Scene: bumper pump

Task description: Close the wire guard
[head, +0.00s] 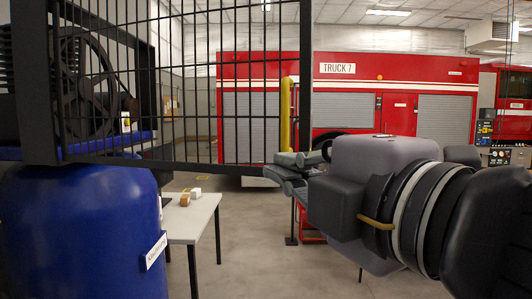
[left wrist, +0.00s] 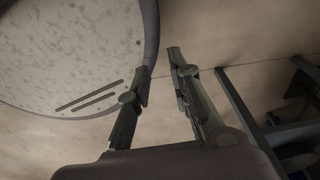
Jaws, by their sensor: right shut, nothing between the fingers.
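The wire guard (head: 230,167), a black frame with a grid of bars, fills the upper left and centre of the head view. It stands swung out from the blue compressor at the left, so it is open. Its right post (head: 305,80) is the far edge. My right gripper (head: 272,170) is shut and empty at the guard's lower right corner. Its fingers overlap that corner in the picture; I cannot tell whether they touch it. My left gripper (left wrist: 160,65) shows only in the left wrist view. Its fingers are apart with nothing between them.
The compressor's blue tank (head: 80,235) and flywheel (head: 88,85) are at the left. A white table (head: 195,218) with small blocks stands behind the guard. A red truck (head: 345,65) is at the back. Concrete floor lies between. A round pale surface (left wrist: 60,50) shows in the left wrist view.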

